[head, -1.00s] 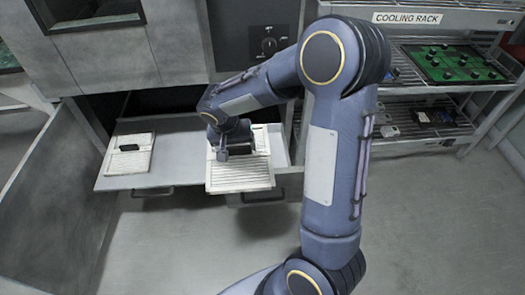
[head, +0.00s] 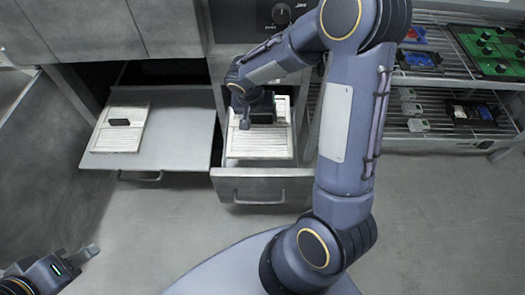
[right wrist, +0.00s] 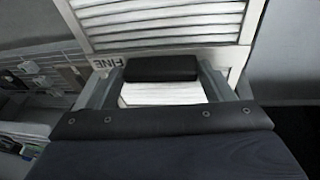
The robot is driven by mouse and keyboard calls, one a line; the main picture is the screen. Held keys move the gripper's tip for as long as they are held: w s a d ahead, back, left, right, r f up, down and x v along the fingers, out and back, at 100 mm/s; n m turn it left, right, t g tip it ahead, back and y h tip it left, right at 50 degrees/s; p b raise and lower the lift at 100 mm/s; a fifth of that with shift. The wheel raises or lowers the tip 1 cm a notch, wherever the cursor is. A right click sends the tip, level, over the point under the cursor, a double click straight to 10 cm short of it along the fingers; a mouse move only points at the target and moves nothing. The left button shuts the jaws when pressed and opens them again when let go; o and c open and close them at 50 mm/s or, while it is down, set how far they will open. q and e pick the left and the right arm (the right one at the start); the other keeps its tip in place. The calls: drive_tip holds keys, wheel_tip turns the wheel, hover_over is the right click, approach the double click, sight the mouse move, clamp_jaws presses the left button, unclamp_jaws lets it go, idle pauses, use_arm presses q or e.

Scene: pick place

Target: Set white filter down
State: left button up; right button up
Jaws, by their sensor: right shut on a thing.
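A white slatted filter (head: 262,144) with a black handle lies flat within the outline of the right-hand open drawer (head: 262,176). I cannot tell whether it rests on the drawer floor. My right gripper (head: 257,120) is above it, shut on its black handle. In the right wrist view the handle (right wrist: 162,68) sits between the two fingers, and the white filter (right wrist: 160,27) shows slats and the word FINE. My left gripper (head: 88,254) is at the lower left, far from the filter; its jaw opening is unclear.
A second white filter (head: 119,138) with a black handle lies on the pulled-out left tray (head: 175,146). A wire rack (head: 440,88) with green, blue and dark parts stands at the right. The floor in front is clear.

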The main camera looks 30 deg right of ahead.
wheel_tip(320, 180, down, 14)
drive_tip(key=b, duration=0.5)
drive_tip(key=shift+f+b, duration=0.25)
drive_tip(key=shift+b, duration=0.1)
drive_tip(key=shift+r, duration=0.1)
drive_tip(key=shift+f, duration=0.2)
drive_tip(key=o, duration=1.3)
drive_tip(key=shift+r, duration=0.1)
